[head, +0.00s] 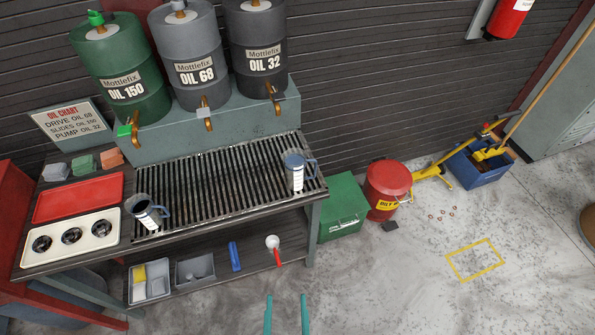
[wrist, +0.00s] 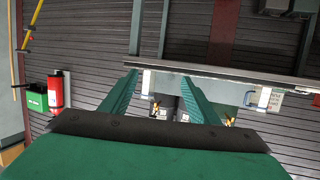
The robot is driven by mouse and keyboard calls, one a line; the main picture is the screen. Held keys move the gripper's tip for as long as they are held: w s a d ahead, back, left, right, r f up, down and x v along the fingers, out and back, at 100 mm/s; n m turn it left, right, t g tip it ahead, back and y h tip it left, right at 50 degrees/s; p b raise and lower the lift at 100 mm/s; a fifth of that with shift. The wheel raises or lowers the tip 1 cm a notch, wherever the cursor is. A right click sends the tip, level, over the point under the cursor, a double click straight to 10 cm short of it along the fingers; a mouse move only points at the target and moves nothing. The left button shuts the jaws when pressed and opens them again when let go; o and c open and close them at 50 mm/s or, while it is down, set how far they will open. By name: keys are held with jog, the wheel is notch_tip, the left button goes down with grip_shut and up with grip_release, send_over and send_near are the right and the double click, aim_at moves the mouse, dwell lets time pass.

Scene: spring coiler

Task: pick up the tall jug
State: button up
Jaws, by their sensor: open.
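Two blue-grey jugs with white label strips stand on the slatted grate of the bench. One jug (head: 297,171) is at the grate's right end, with its handle to the right. The other jug (head: 147,214) is at the left front, looking dark inside. I cannot tell for sure which is taller; the right one looks slimmer. My gripper (head: 286,300) is open and empty, in front of the bench and well apart from both jugs. The wrist view looks upside down; between and beyond the fingers (wrist: 158,79) a jug's white label (wrist: 146,83) shows, and another jug (wrist: 264,97) is farther right.
Green and grey oil drums (head: 195,75) with taps stand behind the grate. A red tray (head: 78,199) and a cream tray (head: 60,253) lie left of it. A lower shelf holds bins and a funnel (head: 273,243). A red waste can (head: 388,180) stands right; the right floor is mostly clear.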

jog(key=w+a+h, duration=0.1)
jog(key=w+a, duration=0.1)
jog(key=w, duration=1.2)
jog(key=m+h, duration=0.3)
send_near(296, 172)
jog(key=w+f, duration=0.3)
jog(key=f, duration=0.1)
jog(key=shift+g, duration=0.4)
jog(key=x, duration=1)
jog(key=shift+w+a+r, duration=0.1)
jog(key=shift+w, duration=0.25)
jog(key=shift+c, duration=0.7)
jog(key=c, duration=0.8)
